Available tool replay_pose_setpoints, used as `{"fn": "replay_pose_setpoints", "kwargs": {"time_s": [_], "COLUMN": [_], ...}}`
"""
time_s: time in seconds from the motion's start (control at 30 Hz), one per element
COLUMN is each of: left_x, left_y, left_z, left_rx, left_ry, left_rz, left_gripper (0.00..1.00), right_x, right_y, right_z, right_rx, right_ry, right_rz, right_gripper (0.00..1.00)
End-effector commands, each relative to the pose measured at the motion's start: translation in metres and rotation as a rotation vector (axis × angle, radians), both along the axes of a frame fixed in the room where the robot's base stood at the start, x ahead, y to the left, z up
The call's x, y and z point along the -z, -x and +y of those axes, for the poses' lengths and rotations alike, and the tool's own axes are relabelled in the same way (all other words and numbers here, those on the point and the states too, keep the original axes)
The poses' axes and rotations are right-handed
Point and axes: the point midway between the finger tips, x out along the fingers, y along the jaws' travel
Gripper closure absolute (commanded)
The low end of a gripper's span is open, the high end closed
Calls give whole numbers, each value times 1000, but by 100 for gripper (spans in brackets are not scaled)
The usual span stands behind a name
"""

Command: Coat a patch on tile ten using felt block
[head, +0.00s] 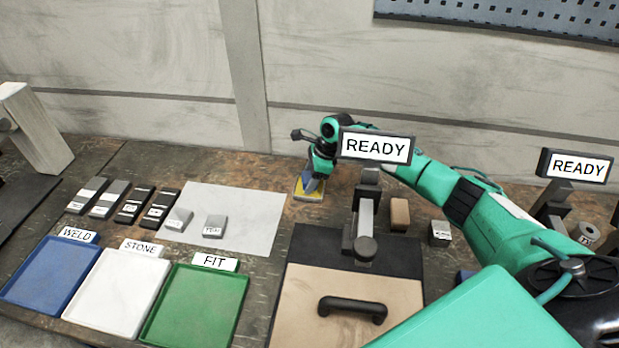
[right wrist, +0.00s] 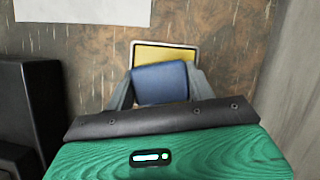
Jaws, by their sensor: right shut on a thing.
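My right gripper (head: 315,172) is at the back of the bench, shut on a blue felt block (right wrist: 160,82). The block is over a shallow pad tray with a yellow face (right wrist: 165,55). The tray also shows in the head view (head: 309,195). I cannot tell whether block and pad touch. Two small grey labelled tiles, one at left (head: 178,219) and one at right (head: 215,227), lie on a white sheet (head: 243,204) left of the gripper. Their labels are too small to read surely. My left gripper is not in view.
Several dark and grey labelled pieces (head: 120,203) lie left of the sheet. Trays marked WELD (head: 45,290), STONE (head: 115,297) and FIT (head: 190,317) stand in front. A fixture with a READY sign (head: 376,146) and a handled board (head: 350,280) stand right.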

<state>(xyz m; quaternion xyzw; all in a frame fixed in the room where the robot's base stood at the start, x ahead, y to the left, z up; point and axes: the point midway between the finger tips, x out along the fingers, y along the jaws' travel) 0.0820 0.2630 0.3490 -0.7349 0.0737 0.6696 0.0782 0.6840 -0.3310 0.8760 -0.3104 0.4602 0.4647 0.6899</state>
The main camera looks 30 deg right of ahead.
Motion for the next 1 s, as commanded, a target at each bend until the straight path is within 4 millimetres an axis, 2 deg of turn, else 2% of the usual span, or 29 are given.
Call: {"fn": "replay_pose_setpoints", "kwargs": {"time_s": [1.0], "left_x": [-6], "left_y": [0], "left_z": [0], "left_rx": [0], "left_ry": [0], "left_rz": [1], "left_gripper": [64], "right_x": [2], "right_y": [1], "right_z": [0], "right_rx": [0], "right_ry": [1], "right_rz": [3], "right_gripper": [64]}}
